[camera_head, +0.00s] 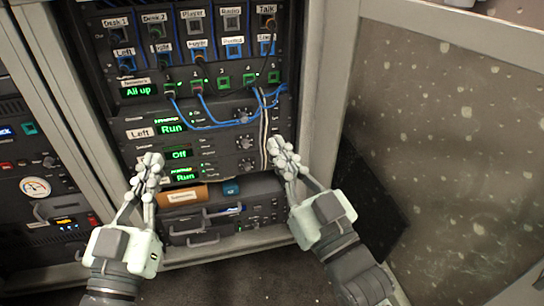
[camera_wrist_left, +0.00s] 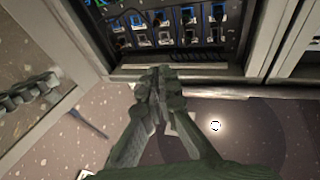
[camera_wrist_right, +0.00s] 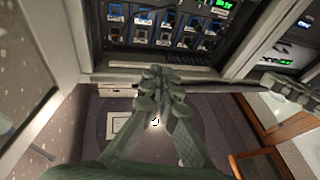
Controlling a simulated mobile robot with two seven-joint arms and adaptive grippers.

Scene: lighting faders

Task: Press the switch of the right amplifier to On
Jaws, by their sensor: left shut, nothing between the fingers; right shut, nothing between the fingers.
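The equipment rack in the head view holds a stack of amplifier-like units. One unit has the label "Left" (camera_head: 141,133) and a green display reading "Run" (camera_head: 172,128). Below it, a unit's display reads "Off" (camera_head: 180,153), with a knob (camera_head: 246,141) at its right; no "Right" label is readable, and my left gripper covers the area left of the display. My left gripper (camera_head: 150,163) is shut and empty in front of the rack's lower left. My right gripper (camera_head: 281,150) is shut and empty near the rack's right edge. Whether either touches the panel cannot be told.
Blue cables (camera_head: 215,124) hang across the upper units. Another display reads "Run" (camera_head: 186,178) below the "Off" unit. An orange-brown labelled box (camera_head: 182,195) and handled drawers (camera_head: 225,210) sit lower. A speckled panel (camera_head: 450,130) stands at the right, another rack (camera_head: 40,160) at the left.

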